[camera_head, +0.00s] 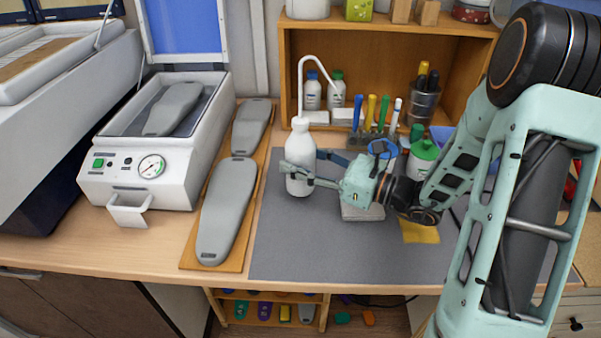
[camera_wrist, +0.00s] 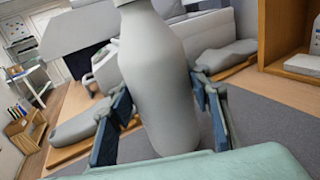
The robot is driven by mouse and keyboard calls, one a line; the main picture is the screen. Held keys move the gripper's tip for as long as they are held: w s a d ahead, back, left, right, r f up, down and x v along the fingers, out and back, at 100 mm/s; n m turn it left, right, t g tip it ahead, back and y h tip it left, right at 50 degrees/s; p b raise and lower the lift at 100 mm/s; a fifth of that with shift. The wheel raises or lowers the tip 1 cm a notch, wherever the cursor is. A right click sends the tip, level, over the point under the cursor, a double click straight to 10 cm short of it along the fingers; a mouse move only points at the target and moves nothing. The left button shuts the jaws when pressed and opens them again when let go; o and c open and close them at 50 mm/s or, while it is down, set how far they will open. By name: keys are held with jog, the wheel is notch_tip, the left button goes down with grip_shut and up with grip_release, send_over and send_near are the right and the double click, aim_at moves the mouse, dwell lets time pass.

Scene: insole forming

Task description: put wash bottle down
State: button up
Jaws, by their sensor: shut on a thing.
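The wash bottle (camera_head: 300,150) is white with a curved spout tube on top. It stands upright over the left part of the grey mat (camera_head: 290,240). My gripper (camera_head: 300,172) reaches in from the right and is shut on the bottle's body, with a finger on either side. In the wrist view the bottle (camera_wrist: 158,80) fills the middle between the two blue-padded fingers (camera_wrist: 160,120). Its top is cut off there. I cannot tell whether its base touches the mat.
Left of the mat, two grey insole forms (camera_head: 227,208) lie on a wooden board (camera_head: 190,258). A white press (camera_head: 125,185) with a gauge stands farther left. Behind is a wooden shelf (camera_head: 400,37) with small bottles and tools. A green-lidded jar (camera_head: 422,158) stands right. The mat's front is clear.

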jog(key=shift+f+b, duration=0.5)
jog(key=shift+f, duration=0.6)
jog(key=shift+f, duration=0.2)
jog(key=o, duration=1.7)
jog(key=shift+c, duration=0.2)
jog(key=shift+r, duration=0.2)
jog(key=v, duration=1.2)
